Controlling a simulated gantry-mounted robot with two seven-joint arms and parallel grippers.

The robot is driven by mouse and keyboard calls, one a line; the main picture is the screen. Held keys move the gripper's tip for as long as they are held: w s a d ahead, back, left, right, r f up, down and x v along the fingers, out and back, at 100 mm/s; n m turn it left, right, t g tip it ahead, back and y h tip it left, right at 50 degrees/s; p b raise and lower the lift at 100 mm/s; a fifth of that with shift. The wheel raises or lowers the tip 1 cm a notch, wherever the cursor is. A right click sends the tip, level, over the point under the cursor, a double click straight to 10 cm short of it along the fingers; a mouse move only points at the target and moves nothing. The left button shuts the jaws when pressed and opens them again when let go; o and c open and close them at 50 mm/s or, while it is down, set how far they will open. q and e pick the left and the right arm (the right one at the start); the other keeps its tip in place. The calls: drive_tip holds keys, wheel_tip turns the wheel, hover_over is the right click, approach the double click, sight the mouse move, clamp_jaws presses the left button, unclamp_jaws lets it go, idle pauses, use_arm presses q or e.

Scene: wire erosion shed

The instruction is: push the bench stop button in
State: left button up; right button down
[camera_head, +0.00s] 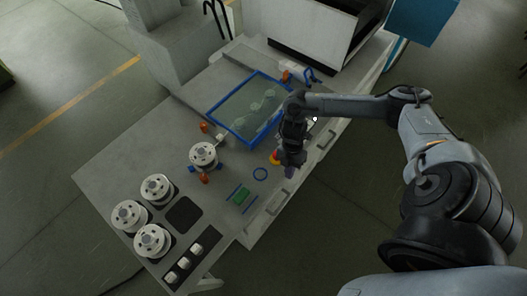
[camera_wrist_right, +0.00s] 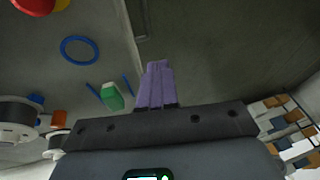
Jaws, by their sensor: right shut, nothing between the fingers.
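The stop button, red on a yellow base (camera_head: 274,157), sits near the bench's front edge, just left of my right gripper in the head view. In the right wrist view its red cap (camera_wrist_right: 35,4) is cut off by the top left edge, with a bit of yellow beside it. My right gripper (camera_head: 290,172) points down beside the button; its purple fingers (camera_wrist_right: 157,84) are shut together and empty. My left gripper is not in view.
A blue ring (camera_head: 260,174) and a green block (camera_head: 242,195) between blue strips lie left of the gripper. A blue-framed tray (camera_head: 213,110) lies behind. White spools (camera_head: 157,188) stand on the bench's left part. Drawer handles (camera_head: 326,141) line the front.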

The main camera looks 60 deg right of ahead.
drive_tip(key=w+d+r+t+h+b, duration=0.1)
drive_tip(key=w+d+r+t, duration=0.1)
drive_tip(key=w+d+r, duration=0.6)
drive_tip(key=shift+w+d+r+m+t+h, duration=0.25)
drive_tip(key=shift+w+d+m+t+h, duration=0.15)
drive_tip(key=shift+w+d, duration=0.5)
drive_tip(key=shift+s+d+f, duration=0.1)
drive_tip(key=shift+s+d, duration=0.05)
drive_tip(key=shift+s, duration=0.05)
drive_tip(key=f, duration=0.4)
drive_tip(key=a+f+p, duration=0.1)
drive_tip(key=f, duration=0.4)
drive_tip(key=f+p, duration=0.1)
drive_tip(key=f, duration=0.3)
drive_tip(key=shift+w+a+f, duration=0.2)
drive_tip(key=shift+a+f, duration=0.1)
drive_tip(key=shift+a, duration=0.1)
